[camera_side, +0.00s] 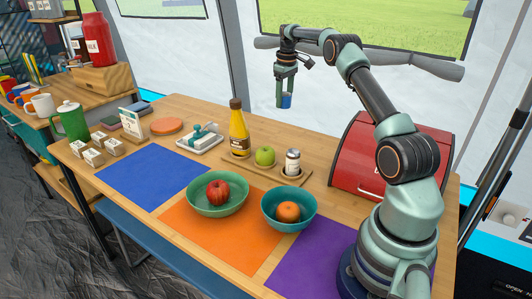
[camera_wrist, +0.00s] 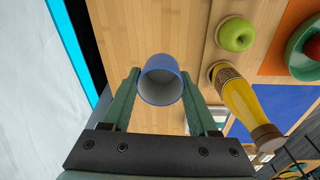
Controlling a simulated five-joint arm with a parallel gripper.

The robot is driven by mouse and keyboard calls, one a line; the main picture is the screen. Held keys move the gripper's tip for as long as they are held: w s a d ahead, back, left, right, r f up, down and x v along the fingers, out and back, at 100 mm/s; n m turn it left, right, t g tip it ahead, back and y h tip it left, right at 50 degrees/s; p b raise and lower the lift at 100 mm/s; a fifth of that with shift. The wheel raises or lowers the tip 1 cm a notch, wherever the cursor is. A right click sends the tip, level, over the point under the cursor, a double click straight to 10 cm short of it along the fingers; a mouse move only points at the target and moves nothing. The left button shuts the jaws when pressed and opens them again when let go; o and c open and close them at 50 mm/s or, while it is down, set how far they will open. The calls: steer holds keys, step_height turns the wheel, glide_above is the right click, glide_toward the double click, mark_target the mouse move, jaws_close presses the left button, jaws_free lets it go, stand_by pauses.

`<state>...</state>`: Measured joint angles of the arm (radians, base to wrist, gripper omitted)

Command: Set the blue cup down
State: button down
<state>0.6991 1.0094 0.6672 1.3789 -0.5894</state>
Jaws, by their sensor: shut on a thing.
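The blue cup (camera_side: 286,101) is held high above the back of the wooden table in the side view. It also shows in the wrist view (camera_wrist: 160,82), with its open rim and pale inside facing the camera. My gripper (camera_side: 286,96) is shut on the cup, one finger on each side of it. In the wrist view my gripper (camera_wrist: 161,100) has both green fingers beside the cup's wall. Bare tabletop (camera_wrist: 135,35) shows beyond the cup. The cup touches nothing but the fingers.
A wooden tray (camera_side: 270,175) carries a yellow bottle (camera_side: 238,130), a green apple (camera_side: 265,156) and a shaker (camera_side: 292,163). A red bread box (camera_side: 360,155) stands at the right. Green (camera_side: 235,208) and teal (camera_side: 270,222) bowls hold fruit. Blue (camera_side: 150,178), orange (camera_side: 185,240) and purple (camera_side: 300,265) mats lie in front.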

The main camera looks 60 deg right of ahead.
mark_target(282, 145)
step_height(282, 145, down, 15)
steer(key=shift+f, duration=0.15)
stand_by(0.4)
steer(key=shift+f, duration=0.1)
steer(key=shift+c, duration=0.8)
jaws_free()
